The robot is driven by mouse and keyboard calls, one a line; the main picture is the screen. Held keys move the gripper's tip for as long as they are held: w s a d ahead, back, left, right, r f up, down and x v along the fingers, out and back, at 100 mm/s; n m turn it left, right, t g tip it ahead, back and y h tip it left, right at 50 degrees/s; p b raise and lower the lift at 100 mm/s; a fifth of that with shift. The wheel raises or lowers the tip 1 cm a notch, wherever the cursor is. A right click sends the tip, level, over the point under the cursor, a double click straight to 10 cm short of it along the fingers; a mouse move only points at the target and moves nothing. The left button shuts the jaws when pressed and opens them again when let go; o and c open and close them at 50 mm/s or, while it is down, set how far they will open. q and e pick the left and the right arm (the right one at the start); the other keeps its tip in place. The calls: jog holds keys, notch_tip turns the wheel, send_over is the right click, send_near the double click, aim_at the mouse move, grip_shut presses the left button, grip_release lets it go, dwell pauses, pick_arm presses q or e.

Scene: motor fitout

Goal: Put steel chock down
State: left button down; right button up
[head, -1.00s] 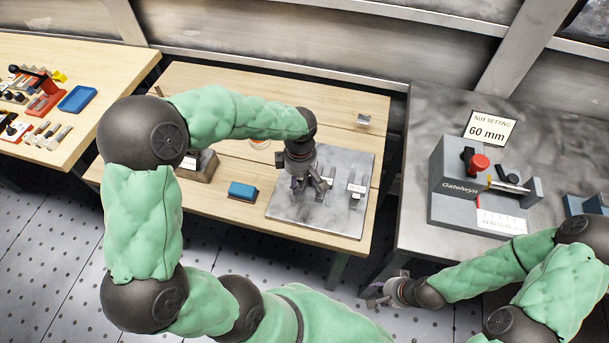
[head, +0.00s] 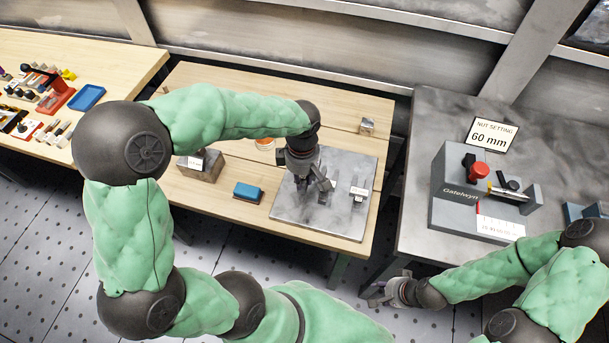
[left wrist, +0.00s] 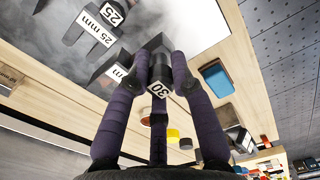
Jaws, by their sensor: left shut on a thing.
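My left gripper (head: 318,192) is over the grey metal plate (head: 295,216) on the wooden table, fingers pointing down. In the left wrist view its fingers (left wrist: 159,66) are shut on a dark steel chock (left wrist: 160,76) with a white "30" tag. A second chock (left wrist: 104,18), tagged "25", stands on the plate beside a "25 mm" label. It also shows in the head view (head: 358,199), right of the gripper. Another label ending in "m" is partly hidden near the held chock. I cannot tell whether the held chock touches the plate. My right gripper (head: 378,296) is low, in front of the grey bench; its fingers are unclear.
A small metal block (head: 367,126) is at the table's back right. The grey bench (head: 425,130) holds a Gatelwyn fixture (head: 455,205) and a "60 mm" sign (head: 491,134).

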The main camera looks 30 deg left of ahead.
pick_arm(q)
jog(key=s+d+r+p, duration=0.3)
jog(key=s+r, duration=0.4)
jog(key=s, duration=0.4)
jog(key=shift+s+r, duration=0.25)
jog(key=shift+r, duration=0.1)
